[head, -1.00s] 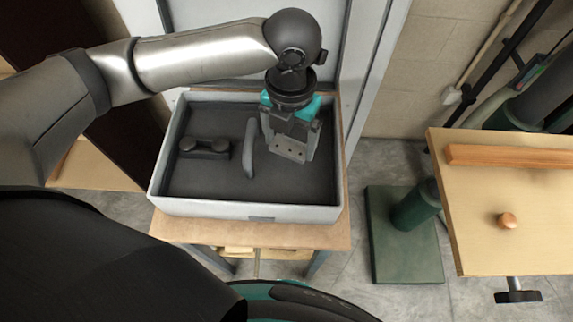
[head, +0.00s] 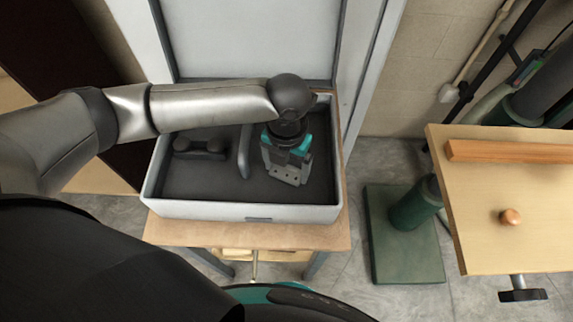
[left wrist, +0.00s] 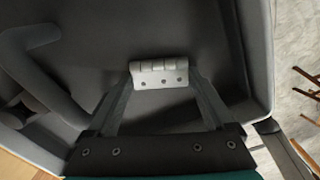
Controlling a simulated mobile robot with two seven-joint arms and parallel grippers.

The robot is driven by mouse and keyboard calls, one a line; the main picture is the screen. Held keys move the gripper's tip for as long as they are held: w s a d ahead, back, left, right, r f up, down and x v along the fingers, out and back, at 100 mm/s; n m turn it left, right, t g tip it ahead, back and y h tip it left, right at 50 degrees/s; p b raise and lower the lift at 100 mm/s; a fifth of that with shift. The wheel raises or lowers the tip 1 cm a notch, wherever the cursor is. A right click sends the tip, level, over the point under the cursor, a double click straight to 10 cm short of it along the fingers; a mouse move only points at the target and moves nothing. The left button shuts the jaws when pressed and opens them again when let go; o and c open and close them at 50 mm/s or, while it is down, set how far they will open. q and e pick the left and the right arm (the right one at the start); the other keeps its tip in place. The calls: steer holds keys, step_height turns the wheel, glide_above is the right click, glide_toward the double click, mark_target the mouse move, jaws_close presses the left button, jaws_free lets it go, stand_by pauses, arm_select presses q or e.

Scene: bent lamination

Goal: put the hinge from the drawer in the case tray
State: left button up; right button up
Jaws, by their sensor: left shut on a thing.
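My left gripper (head: 286,178) is inside the right part of the case tray, pointing down. In the left wrist view its two fingers (left wrist: 158,78) are shut on a light grey metal hinge (left wrist: 158,74) with several screw holes and a rolled knuckle along one edge. The case tray (head: 250,212) is a pale grey box with a dark floor and stands on a small wooden table. The hinge is over the dark floor; I cannot tell whether it touches it. In the head view I cannot make out the hinge clearly. My right gripper is out of view.
The tray's raised walls surround the gripper. A wooden bench (head: 515,185) with a wooden bar and knob stands at right.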

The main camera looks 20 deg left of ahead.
mark_target(286, 172)
arm_select(q)
steer(key=shift+f, duration=0.1)
steer(key=o, duration=1.2)
steer(key=shift+c, duration=0.2)
step_height(286, 172, up, 12)
steer(key=p, duration=0.1)
steer(key=shift+p, duration=0.35)
